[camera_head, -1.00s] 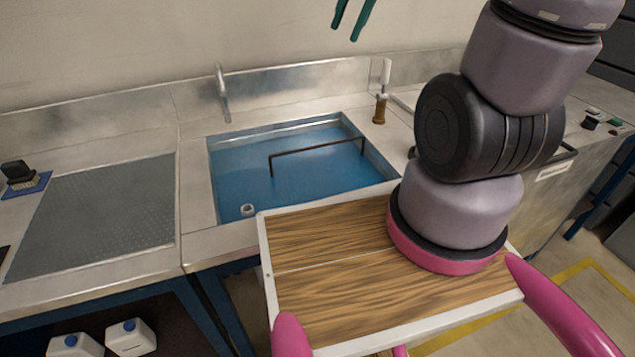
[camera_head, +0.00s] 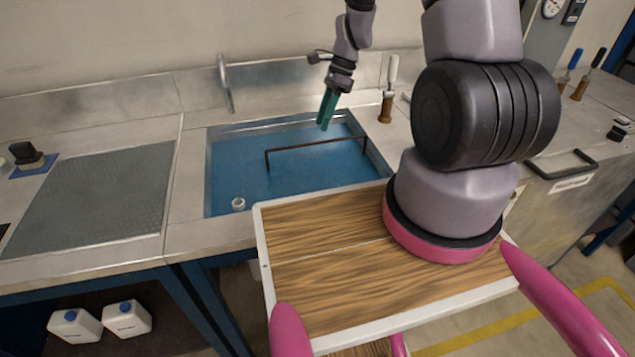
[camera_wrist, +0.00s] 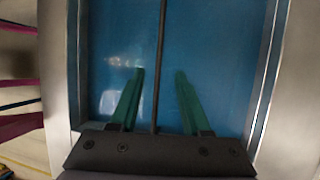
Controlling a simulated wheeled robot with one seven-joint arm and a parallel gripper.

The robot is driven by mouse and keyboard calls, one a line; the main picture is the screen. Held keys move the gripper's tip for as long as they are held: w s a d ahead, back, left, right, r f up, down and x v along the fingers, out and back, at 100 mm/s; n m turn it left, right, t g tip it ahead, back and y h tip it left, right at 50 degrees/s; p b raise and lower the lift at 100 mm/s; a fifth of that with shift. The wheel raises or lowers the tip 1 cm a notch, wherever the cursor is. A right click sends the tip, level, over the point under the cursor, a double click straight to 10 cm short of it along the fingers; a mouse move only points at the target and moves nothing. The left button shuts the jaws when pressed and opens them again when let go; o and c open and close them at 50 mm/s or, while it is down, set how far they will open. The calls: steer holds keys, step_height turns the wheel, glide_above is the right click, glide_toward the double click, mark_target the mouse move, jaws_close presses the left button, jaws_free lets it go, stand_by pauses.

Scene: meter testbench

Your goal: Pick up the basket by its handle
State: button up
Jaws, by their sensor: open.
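The basket's thin dark handle (camera_head: 318,145) stands up out of the blue liquid in the sink as a long bar with bent-down ends. The basket body cannot be made out beneath the blue surface. My gripper (camera_head: 325,126) has green fingers, points down and is open, over the sink near the middle of the handle. In the wrist view the handle (camera_wrist: 161,45) runs lengthwise between the two spread fingers, with a gap on each side. The height between fingertips and bar is hard to tell.
The steel sink (camera_head: 207,170) has a raised rim and a faucet (camera_head: 224,85) behind it. A brown-based white-topped tool (camera_head: 387,100) stands at its back right corner. A small white ring (camera_head: 238,204) lies at the front left. A grey perforated panel (camera_head: 90,200) lies left.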

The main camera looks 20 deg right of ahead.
mark_target(317, 143)
steer(key=x, duration=0.7)
steer(key=shift+s+d+f, duration=0.15)
steer(key=shift+d+f, duration=0.1)
steer(key=shift+f, duration=0.1)
jaws_close()
stand_by(1.0)
